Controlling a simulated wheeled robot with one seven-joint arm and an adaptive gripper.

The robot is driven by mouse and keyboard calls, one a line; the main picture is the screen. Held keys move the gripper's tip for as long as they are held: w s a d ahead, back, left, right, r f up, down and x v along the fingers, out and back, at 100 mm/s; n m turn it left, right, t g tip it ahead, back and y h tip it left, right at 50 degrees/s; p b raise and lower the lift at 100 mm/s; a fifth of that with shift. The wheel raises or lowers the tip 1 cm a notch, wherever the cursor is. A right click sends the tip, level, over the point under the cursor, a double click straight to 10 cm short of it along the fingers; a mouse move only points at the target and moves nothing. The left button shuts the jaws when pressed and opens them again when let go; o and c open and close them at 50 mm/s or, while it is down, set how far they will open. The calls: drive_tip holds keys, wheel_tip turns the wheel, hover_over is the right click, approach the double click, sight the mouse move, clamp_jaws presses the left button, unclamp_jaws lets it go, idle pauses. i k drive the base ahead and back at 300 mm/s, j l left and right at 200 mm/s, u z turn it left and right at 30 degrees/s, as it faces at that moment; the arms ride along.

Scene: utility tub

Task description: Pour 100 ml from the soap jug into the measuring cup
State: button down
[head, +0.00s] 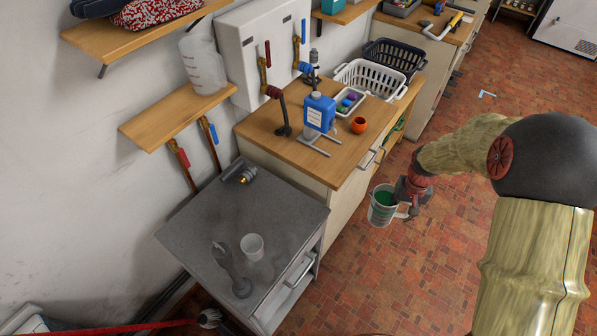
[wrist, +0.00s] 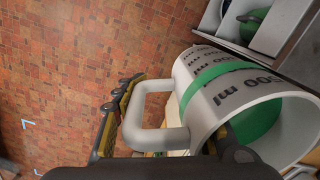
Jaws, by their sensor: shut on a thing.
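My gripper (head: 408,196) is shut on the handle of a white jug (head: 380,208) with green liquid inside, which I take to be the soap jug. It hangs over the floor, right of the wooden counter, and looks roughly upright. In the wrist view the jug (wrist: 205,88) shows a green band and "500 ml" marks; its handle is at the gripper fingers (wrist: 118,112). A small pale translucent cup (head: 252,246), apparently the measuring cup, stands upright on the grey cabinet (head: 200,232), well left of my gripper. I cannot make out its contents.
The grey cabinet also bears a dark wrench-like tool (head: 235,272) and a metal fitting (head: 240,172). The wooden counter (head: 290,150) holds a blue canister (head: 320,112), an orange pot (head: 358,125) and baskets (head: 372,78). A large clear jug (head: 202,65) stands on a shelf. The tiled floor is open.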

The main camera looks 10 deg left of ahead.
sight(252, 245)
drive_tip(key=k, duration=0.9)
drive_tip(key=k+u, duration=0.15)
drive_tip(key=u, duration=0.35)
drive_tip(key=k+u, duration=0.15)
drive_tip(key=u, duration=0.35)
drive_tip(key=i+l+u, duration=0.1)
drive_tip(key=i+l, duration=0.2)
drive_tip(key=l, duration=0.15)
drive_tip(key=i+l+u, duration=0.1)
drive_tip(key=i+l, duration=0.2)
drive_tip(key=l, duration=0.15)
drive_tip(key=i, duration=0.4)
